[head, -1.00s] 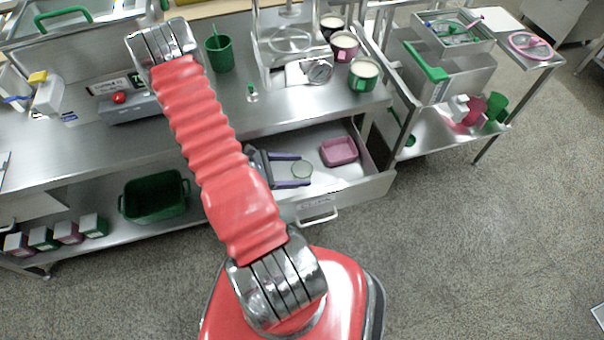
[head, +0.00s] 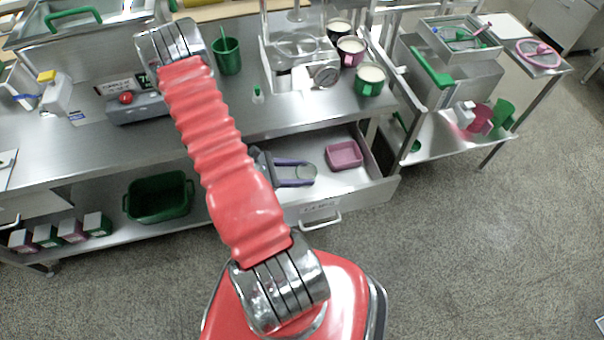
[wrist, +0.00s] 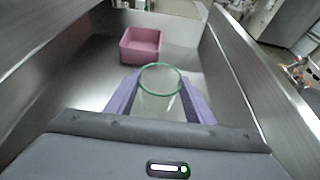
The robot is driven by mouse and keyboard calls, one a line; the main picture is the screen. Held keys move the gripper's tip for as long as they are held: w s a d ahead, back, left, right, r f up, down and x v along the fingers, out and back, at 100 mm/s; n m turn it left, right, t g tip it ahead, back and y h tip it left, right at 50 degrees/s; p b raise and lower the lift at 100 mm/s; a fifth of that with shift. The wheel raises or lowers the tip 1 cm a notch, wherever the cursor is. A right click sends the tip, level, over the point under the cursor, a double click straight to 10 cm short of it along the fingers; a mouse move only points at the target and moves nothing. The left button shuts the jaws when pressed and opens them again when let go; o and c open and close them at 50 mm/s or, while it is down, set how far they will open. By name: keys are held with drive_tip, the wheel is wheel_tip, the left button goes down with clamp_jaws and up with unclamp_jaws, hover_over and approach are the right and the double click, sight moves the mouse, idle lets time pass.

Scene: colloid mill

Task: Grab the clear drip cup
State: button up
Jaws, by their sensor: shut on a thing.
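The clear drip cup (wrist: 160,100) has a green rim and see-through walls. It is between the two purple fingers of my gripper (wrist: 160,104) in the wrist view, with a finger against each side. My gripper (head: 297,173) shows in the head view inside the open drawer, shut on the cup (head: 305,172). The cup looks upright. Its lower part is hidden by the gripper body in the wrist view, and I cannot tell whether it touches the drawer floor.
A pink tray (head: 343,155) lies in the drawer (head: 352,190), just beyond the cup. The drawer walls stand close on both sides, and the steel worktop (head: 285,118) overhangs the drawer's back. A green bin (head: 160,198) stands on the lower shelf to the left.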

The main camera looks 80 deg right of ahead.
wheel_tip(320, 180, up, 10)
drive_tip(key=shift+f, duration=0.2)
idle(0.3)
drive_tip(key=shift+w, duration=0.1)
idle(0.4)
